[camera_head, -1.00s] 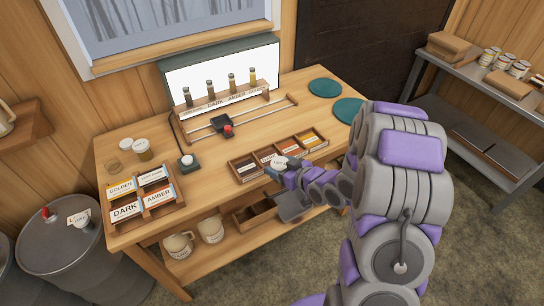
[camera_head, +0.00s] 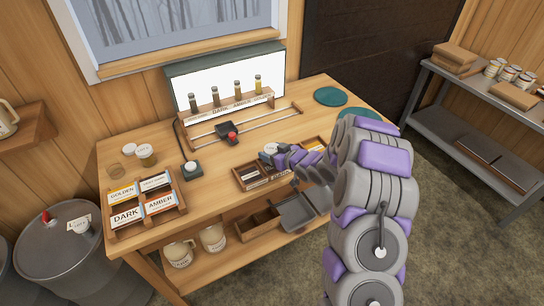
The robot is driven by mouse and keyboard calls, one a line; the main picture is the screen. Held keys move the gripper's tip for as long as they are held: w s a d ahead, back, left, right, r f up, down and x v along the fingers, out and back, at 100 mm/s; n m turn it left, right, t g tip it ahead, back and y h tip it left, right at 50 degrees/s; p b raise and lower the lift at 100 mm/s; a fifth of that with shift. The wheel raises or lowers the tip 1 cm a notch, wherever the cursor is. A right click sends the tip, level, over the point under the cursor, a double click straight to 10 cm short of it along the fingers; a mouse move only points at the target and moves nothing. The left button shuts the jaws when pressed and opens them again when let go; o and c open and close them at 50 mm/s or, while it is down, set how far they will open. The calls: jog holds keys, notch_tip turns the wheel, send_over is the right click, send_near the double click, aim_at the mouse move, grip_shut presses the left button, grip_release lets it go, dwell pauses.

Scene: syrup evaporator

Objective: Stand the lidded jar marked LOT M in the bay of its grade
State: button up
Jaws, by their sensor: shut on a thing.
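My gripper (camera_head: 266,157) is over the middle front of the table, shut on a small jar with a white lid (camera_head: 271,148). The lid's marking is not readable now. The jar's body is mostly hidden by my gripper and arm. Below and beside it is a low wooden tray (camera_head: 246,186) with several coloured compartments. Its left bay is dark, and my arm covers much of the rest. A wooden rack (camera_head: 113,238) at the table's left bears cards reading GOLDEN, DARK, AMBER and one apparently VERY DARK.
A light box (camera_head: 185,82) stands behind a vial stand (camera_head: 207,115) with several syrup vials. A slider with a red knob (camera_head: 232,138) sits on rails before it. Bare tabletop lies left of the tray.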

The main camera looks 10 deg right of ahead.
jog(key=shift+d+f, duration=0.25)
jog(key=shift+f, duration=0.55)
jog(key=shift+d+f, duration=0.15)
jog(key=shift+d, duration=0.15)
jog(key=o, duration=1.3)
jog(key=shift+a, duration=0.4)
jog(key=shift+d, duration=0.1)
